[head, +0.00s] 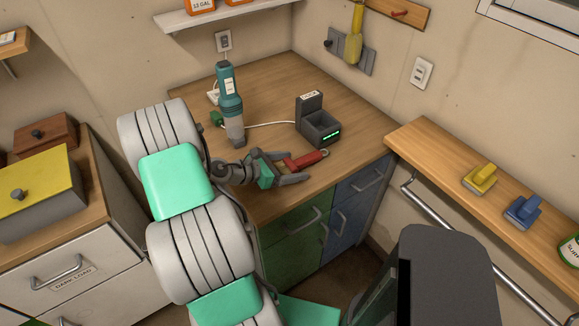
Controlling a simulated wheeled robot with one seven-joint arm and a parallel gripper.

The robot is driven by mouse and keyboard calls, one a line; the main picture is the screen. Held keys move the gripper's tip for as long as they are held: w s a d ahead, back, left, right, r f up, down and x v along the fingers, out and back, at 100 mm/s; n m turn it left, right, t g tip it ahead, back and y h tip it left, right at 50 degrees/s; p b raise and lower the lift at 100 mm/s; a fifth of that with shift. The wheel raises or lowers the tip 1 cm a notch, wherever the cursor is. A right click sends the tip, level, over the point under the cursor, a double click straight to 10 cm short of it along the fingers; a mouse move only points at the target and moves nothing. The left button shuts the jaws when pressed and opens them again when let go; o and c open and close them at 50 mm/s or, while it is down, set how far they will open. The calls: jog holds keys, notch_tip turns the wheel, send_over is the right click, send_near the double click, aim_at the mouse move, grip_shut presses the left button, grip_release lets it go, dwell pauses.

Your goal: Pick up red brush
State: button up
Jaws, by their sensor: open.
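The red brush (308,160) lies on the wooden counter near its front edge, just beyond my gripper. My gripper (293,167) is open and low over the counter, pointing right. Its two fingers reach around the near end of the red brush, one on the far side and one on the near side. The lower part of the brush is partly hidden by the fingers. I cannot tell whether either finger touches it.
A black charger dock (318,127) stands behind the brush, and a teal cylindrical tool (230,95) stands upright at the left. A yellow brush (480,178) and a blue brush (522,211) sit on the right shelf (428,142). The counter's back corner is clear.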

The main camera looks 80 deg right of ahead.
jog(key=c, duration=1.6)
